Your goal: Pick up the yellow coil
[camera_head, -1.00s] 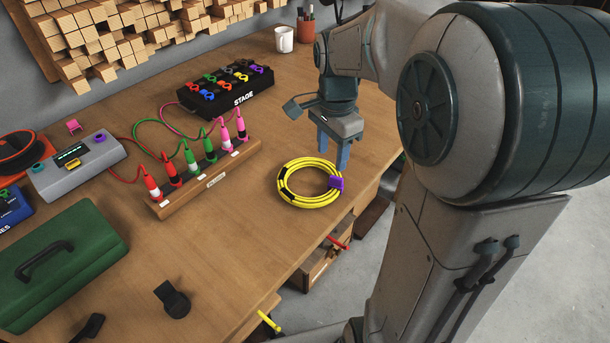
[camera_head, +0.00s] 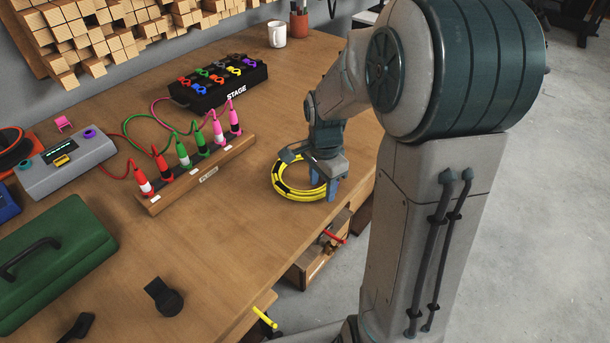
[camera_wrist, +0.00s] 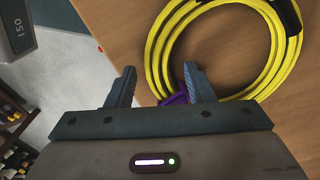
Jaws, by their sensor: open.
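The yellow coil (camera_head: 283,187), a ring of looped cable with black bands, lies flat near the table's right edge. My gripper (camera_head: 329,188) points down at the coil's right side and covers part of it. In the wrist view, the coil (camera_wrist: 153,58) fills the upper right. My gripper (camera_wrist: 160,82) is open, with its two fingers apart. A purple tag (camera_wrist: 176,99) on the coil shows between the fingers, near the right one, partly hidden by the gripper body. I cannot tell whether a finger touches the coil. The tag is hidden in the head view.
A wooden stand (camera_head: 205,176) with several coloured plugs stands left of the coil. A black STAGE box (camera_head: 218,86) and a white mug (camera_head: 277,35) are further back. A green toolbox (camera_head: 52,262) is at the left. An open drawer (camera_head: 314,262) juts out below the table edge.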

